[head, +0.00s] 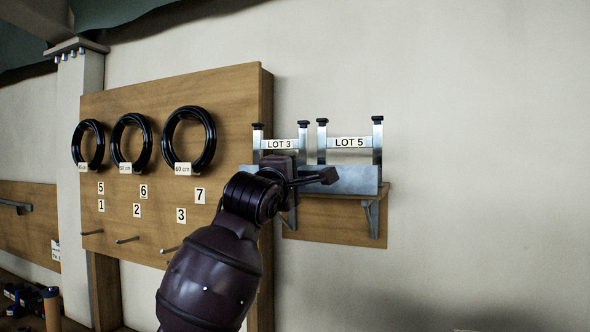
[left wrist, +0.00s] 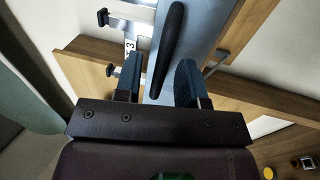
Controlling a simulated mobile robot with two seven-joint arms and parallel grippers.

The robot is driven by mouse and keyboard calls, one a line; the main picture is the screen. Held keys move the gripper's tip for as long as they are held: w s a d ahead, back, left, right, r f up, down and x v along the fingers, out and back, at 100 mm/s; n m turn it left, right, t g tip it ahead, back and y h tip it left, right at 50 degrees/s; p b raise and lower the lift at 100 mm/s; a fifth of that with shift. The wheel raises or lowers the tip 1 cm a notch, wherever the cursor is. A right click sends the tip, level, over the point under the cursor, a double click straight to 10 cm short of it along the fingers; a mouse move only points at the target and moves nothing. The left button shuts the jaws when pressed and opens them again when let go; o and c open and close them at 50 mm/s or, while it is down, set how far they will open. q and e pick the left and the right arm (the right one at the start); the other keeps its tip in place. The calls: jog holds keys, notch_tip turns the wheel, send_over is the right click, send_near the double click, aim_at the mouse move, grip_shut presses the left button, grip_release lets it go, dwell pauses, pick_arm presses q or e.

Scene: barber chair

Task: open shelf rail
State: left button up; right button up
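A grey metal shelf rail (head: 352,180) runs along the front of a small wooden wall shelf (head: 330,219), below the LOT 3 and LOT 5 labels. In the left wrist view its blue-grey plate (left wrist: 205,18) lies ahead of the palm, with a dark elongated bar (left wrist: 165,50) in front of it. My left gripper (left wrist: 158,80) has its two fingers apart, one on each side of this bar, with no visible grip. In the head view my left arm covers the shelf's left end, and the gripper (head: 305,178) is partly hidden. My right gripper is not in view.
A wooden board (head: 230,100) with black rings (head: 188,140), number labels and pegs (head: 127,240) stands left of the shelf. Upright posts (head: 377,140) with dark caps rise behind the rail. The wall right of the shelf is clear.

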pick_arm(q)
jog(key=shift+w+d+r, duration=0.1)
jog(key=shift+w+d, duration=0.1)
jog(key=shift+w, duration=0.25)
grip_shut()
